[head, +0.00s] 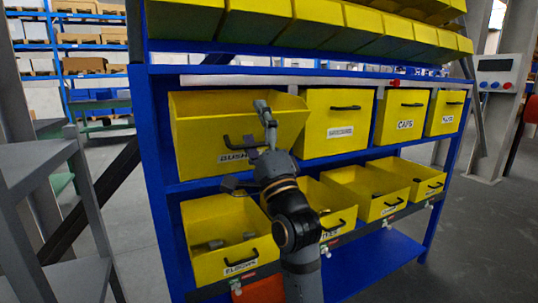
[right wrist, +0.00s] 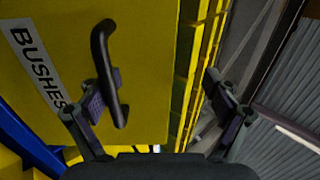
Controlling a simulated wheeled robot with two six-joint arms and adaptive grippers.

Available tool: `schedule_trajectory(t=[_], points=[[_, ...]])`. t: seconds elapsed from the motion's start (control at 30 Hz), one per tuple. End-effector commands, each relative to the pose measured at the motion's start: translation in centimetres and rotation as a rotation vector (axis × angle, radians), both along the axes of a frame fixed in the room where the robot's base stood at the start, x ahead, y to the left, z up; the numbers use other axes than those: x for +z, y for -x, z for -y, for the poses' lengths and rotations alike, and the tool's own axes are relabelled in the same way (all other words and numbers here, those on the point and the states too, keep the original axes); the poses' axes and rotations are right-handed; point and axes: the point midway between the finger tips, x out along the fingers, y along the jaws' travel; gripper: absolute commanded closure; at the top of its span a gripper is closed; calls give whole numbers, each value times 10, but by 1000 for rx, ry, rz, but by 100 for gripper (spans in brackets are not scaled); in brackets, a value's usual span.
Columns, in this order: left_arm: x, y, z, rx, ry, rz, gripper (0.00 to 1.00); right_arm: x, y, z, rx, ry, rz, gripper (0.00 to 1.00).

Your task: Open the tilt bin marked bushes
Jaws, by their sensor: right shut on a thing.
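The yellow tilt bin marked BUSHES (head: 190,130) is at the left end of the middle row, tipped outward with its top partly open. Its label (head: 233,158) is partly covered by my right gripper in the head view but reads BUSHES in the right wrist view (right wrist: 37,65). Its dark handle (right wrist: 104,55) is on the front panel. My right gripper (head: 246,145) is at this handle. In the right wrist view one finger of the right gripper (right wrist: 163,80) is tucked behind the handle bar; the other stands apart, to the right. My left gripper is out of view.
Closed yellow bins, including one marked CAPS (head: 405,108), stand to the right in the same row. Below are open yellow bins, such as the one marked ELBOWS (head: 215,262). The blue rack frame (head: 150,165) surrounds them. Grey steps (head: 40,165) stand at left.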

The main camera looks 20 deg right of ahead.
Motion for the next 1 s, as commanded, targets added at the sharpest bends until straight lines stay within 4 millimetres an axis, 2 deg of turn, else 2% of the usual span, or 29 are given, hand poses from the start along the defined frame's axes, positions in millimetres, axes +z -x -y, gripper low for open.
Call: schedule_trajectory(t=[0.03,0.2,0.27,0.33,0.5,0.53,0.73,0.77,0.8,0.83,1.0], points=[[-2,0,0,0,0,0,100,9,14,1,-1,-5,41,36],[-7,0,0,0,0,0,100,1,26,2,0,-6,41,37],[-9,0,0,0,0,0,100,-2,30,2,0,-6,41,44],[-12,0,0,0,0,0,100,-5,35,2,0,-6,41,46],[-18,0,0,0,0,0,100,-13,46,2,1,-8,41,64],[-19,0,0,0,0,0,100,-15,48,2,2,-7,40,65],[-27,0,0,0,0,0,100,-25,62,3,1,-7,42,47],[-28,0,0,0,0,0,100,-26,64,3,1,-8,40,53],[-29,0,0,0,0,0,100,-28,66,3,1,-7,39,70],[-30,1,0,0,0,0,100,-30,67,3,1,-7,37,80],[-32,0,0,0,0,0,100,-35,72,3,0,-4,30,80]])
